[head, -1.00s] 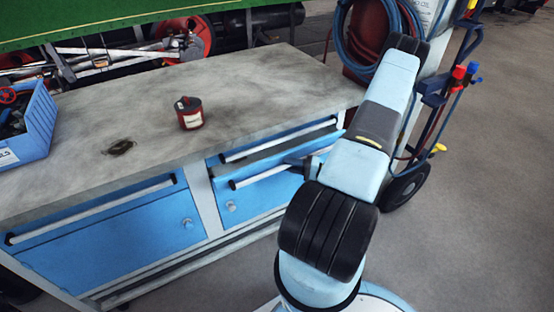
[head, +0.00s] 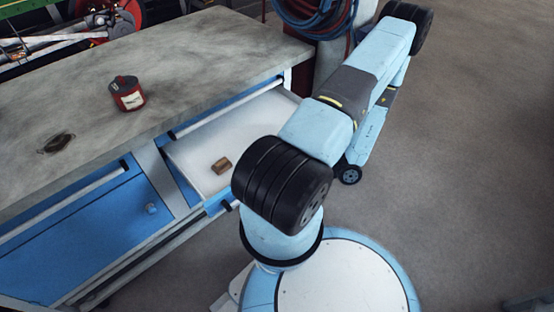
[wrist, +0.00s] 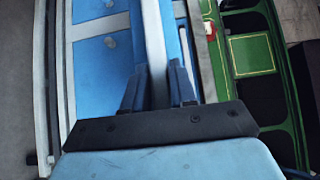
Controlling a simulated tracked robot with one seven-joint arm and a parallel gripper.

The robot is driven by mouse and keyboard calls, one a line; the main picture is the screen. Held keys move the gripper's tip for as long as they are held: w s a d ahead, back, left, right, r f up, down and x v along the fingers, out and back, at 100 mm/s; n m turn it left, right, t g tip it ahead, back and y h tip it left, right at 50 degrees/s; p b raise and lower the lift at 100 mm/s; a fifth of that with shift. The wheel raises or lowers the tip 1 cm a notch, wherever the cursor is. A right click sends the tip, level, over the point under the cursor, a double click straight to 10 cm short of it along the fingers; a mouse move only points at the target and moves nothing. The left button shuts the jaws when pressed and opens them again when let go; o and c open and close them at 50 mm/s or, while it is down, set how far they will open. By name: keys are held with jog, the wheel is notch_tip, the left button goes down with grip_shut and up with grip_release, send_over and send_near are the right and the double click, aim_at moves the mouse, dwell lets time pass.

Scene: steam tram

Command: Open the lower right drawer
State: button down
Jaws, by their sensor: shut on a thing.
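The lower right drawer (head: 195,172) stands pulled out from the bench in the head view, its pale inside showing. A small brown block (head: 221,166) lies in it. Its blue front (head: 216,199) is mostly hidden behind my arm. In the wrist view, my gripper (wrist: 159,76) has its two dark blue fingers on either side of the pale handle bar (wrist: 152,38), shut on it. In the head view my gripper is hidden behind my arm.
The upper right drawer handle (head: 225,108) sits close to the bench above the open drawer. A blue cupboard (head: 90,225) is at left. Hoses (head: 312,15) hang behind; the floor at right is clear.

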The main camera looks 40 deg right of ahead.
jog(key=shift+s+d+f, duration=0.1)
jog(key=shift+s+f, duration=0.1)
jog(key=shift+s, duration=0.55)
jog(key=c, duration=1.2)
grip_release()
jog(key=shift+c, duration=0.2)
jog(key=shift+o, duration=1.2)
jog(key=shift+w+r, duration=0.1)
jog(key=v, duration=1.3)
jog(key=shift+s+d, duration=0.25)
